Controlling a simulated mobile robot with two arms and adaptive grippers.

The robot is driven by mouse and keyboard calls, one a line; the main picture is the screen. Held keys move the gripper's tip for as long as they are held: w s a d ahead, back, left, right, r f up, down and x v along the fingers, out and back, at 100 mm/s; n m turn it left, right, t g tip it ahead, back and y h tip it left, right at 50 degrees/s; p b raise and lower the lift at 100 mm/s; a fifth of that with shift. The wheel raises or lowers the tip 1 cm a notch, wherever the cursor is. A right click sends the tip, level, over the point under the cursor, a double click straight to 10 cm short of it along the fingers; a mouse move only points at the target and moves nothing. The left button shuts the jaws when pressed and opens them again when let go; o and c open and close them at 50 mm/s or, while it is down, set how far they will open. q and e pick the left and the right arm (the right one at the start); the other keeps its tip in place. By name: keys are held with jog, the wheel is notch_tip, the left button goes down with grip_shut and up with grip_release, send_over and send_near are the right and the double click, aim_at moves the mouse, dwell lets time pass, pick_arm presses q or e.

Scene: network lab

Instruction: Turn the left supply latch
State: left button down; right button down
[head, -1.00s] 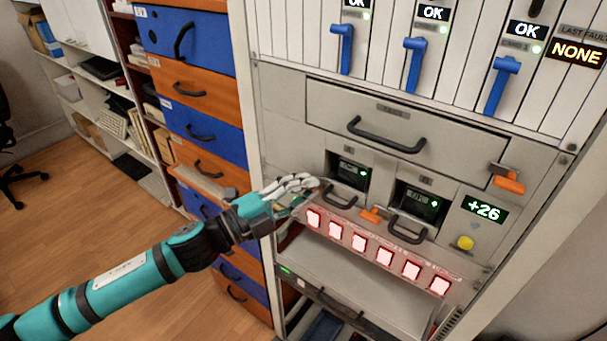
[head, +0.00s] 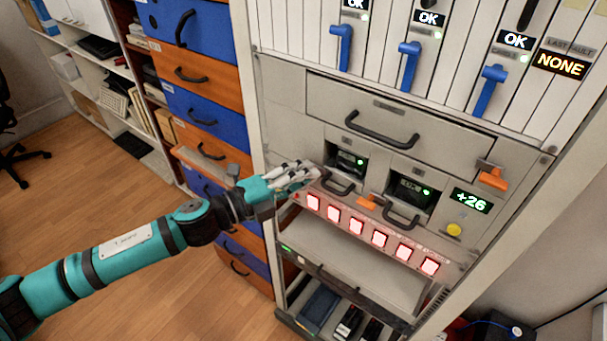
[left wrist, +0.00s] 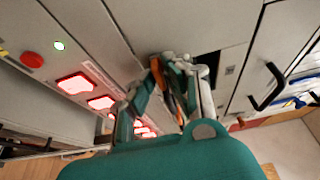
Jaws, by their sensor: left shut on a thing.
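The left supply (head: 348,161) is a dark-fronted module with a lit green display and a black handle, in the lower part of the rack. My left gripper (head: 308,173) is at its left edge and hides the left latch in the head view. In the left wrist view, the orange left supply latch (left wrist: 159,76) shows between the fingers of my left gripper (left wrist: 172,72), which is shut on it. How far the latch is turned is hard to tell. My right gripper is in neither view.
The right supply (head: 411,190) has its own orange latch (head: 369,201). Below runs a row of lit red-white buttons (head: 357,225), close under my gripper. A wide drawer (head: 375,105) with another orange latch (head: 492,178) is above. Blue and orange drawers (head: 213,118) stand left of the rack.

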pick_arm(q)
jog(key=shift+f, duration=0.1)
jog(key=c, duration=1.7)
grip_release()
jog(key=v, duration=1.2)
